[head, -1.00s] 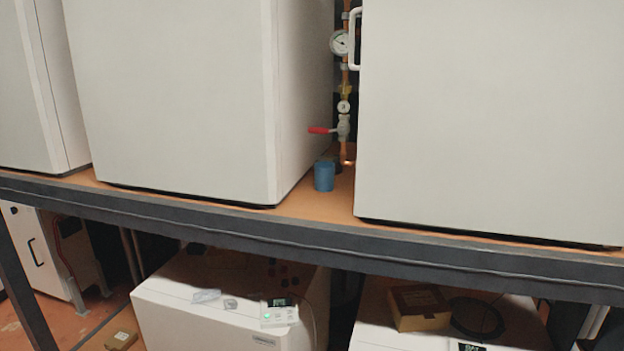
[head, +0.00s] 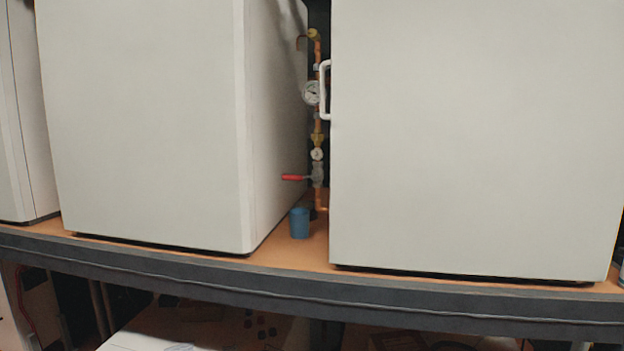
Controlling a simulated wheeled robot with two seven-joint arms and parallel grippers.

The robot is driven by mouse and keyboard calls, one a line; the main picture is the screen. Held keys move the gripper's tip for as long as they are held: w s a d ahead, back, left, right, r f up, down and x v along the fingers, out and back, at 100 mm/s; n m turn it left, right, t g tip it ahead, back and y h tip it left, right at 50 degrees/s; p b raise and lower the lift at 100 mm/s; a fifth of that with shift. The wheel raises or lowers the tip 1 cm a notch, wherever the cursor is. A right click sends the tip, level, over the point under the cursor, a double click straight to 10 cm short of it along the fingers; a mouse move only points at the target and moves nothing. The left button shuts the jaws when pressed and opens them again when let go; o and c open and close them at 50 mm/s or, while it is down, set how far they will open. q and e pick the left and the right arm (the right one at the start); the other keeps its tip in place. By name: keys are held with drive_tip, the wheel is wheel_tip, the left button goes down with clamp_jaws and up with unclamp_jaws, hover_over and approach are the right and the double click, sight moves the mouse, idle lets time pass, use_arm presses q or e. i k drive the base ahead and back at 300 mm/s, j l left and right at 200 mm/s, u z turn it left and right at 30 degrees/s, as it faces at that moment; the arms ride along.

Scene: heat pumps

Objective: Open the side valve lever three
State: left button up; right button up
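A valve lever with a red handle (head: 294,178) sits on a vertical copper pipe (head: 318,132) in the gap between two large white units. The handle points left, about level, across the pipe. The valve body (head: 318,175) is grey, with a small round dial (head: 317,155) just above it. A larger round gauge (head: 312,92) is higher on the same pipe. Neither of my grippers shows in the head view.
A left white unit (head: 145,120) and a right white unit (head: 470,130) flank the narrow gap. A blue cup (head: 299,223) stands on the orange shelf (head: 285,255) below the valve. A dark metal beam (head: 250,287) runs along the shelf front. More white equipment is below.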

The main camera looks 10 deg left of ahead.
sight(315, 177)
drive_tip(key=j+z, duration=0.15)
drive_tip(key=z, duration=0.3)
drive_tip(key=j+z, duration=0.15)
drive_tip(key=z, duration=0.3)
drive_tip(key=k+j+z, duration=0.1)
drive_tip(key=z, duration=0.35)
drive_tip(key=k+j+z, duration=0.8)
drive_tip(key=k, duration=0.2)
drive_tip(key=k+j, duration=0.35)
drive_tip(key=k, duration=0.2)
